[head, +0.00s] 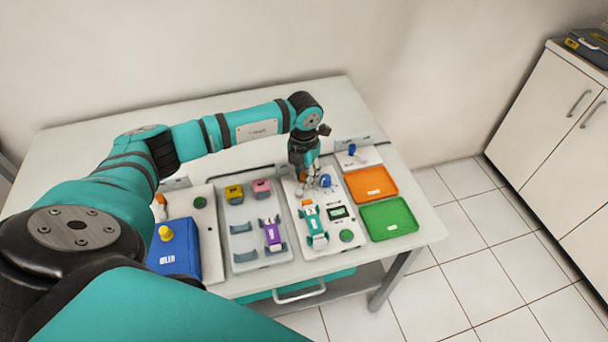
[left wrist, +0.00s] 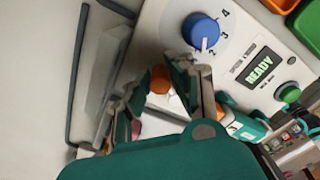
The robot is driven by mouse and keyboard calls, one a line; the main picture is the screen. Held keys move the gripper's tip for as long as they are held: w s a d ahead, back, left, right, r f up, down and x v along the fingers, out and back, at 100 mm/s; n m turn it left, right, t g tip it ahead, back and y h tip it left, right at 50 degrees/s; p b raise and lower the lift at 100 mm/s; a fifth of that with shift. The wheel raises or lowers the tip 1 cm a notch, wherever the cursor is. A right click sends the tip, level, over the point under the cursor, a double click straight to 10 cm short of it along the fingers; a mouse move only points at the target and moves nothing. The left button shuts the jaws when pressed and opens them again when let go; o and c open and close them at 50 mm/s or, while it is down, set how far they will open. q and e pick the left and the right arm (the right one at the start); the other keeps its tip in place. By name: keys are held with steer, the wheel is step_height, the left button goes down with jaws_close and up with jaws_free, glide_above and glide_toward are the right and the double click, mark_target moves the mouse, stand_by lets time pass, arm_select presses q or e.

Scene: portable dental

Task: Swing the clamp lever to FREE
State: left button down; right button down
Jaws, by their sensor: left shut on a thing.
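My left gripper (head: 304,184) is over the upper part of a white panel (head: 330,245). In the left wrist view it (left wrist: 170,88) is shut on an orange knob (left wrist: 160,79), which looks like the clamp lever's grip. The rest of the lever is hidden by the fingers, and I cannot read a FREE label. To the right of the fingers is a blue dial (left wrist: 200,29) with numbers around it. The panel has a display (left wrist: 259,68) reading READY and a green button (left wrist: 289,93). A teal-and-white handpiece (head: 314,226) lies on the panel. My right gripper is not in view.
Left of the panel is a pale tray (head: 240,213) with yellow, pink and purple pieces. A blue box (head: 174,250) stands further left. An orange tray (head: 371,183) and a green tray (head: 389,218) lie to the right. The table's back left is bare.

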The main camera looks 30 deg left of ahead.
mark_target(287, 189)
arm_select(q)
steer(key=shift+s+a+n, duration=0.1)
steer(key=shift+a+n, duration=0.1)
steer(key=shift+n, duration=0.1)
steer(key=n, duration=0.1)
steer(key=a+n, duration=0.1)
steer(key=shift+s+n, duration=0.2)
steer(key=shift+n, duration=0.2)
steer(key=n, duration=0.1)
steer(key=s+n, duration=0.1)
steer(key=n, duration=0.1)
steer(key=shift+a+n+p, duration=0.3)
steer(key=shift+a+p, duration=0.05)
steer(key=shift+a, duration=0.05)
steer(key=n, duration=0.1)
steer(key=s+n, duration=0.1)
steer(key=n, duration=0.1)
steer(key=shift+a+p, duration=0.3)
steer(key=shift+p, duration=0.1)
steer(key=shift+s+a+n+p, duration=0.1)
steer(key=shift+s+n+p, duration=0.15)
steer(key=shift+n, duration=0.6)
steer(key=shift+s+n+p, duration=0.15)
steer(key=shift+s+n, duration=0.15)
steer(key=shift+n, duration=0.55)
steer(key=c, duration=1.2)
jaws_free()
steer(key=shift+s, duration=0.1)
